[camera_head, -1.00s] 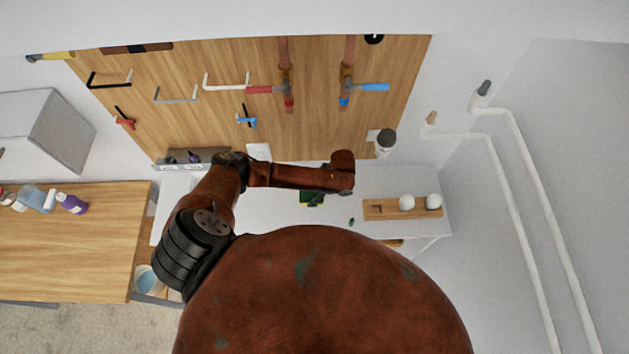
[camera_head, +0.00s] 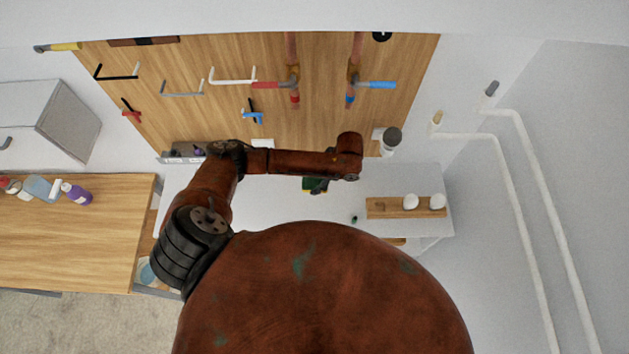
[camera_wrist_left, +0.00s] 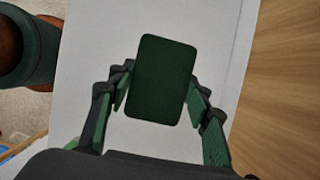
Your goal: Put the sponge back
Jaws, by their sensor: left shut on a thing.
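The sponge (camera_wrist_left: 163,78) is a dark green rectangle with rounded corners in the left wrist view. My left gripper (camera_wrist_left: 161,95) is shut on it, with one finger against each long side. In the head view the sponge (camera_head: 308,184) shows as a small green patch, partly hidden by my left arm, over the white worktop (camera_head: 270,205). My left gripper (camera_head: 322,186) is mostly hidden there too. I cannot tell how high the sponge is above the surface. My right gripper is not in view.
A wooden tray (camera_head: 387,213) with white round items stands at the worktop's right. A wooden pegboard (camera_head: 220,110) with hung tools rises behind. A wooden bench (camera_head: 70,245) with bottles is at the left. White pipes (camera_head: 510,190) run along the right wall.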

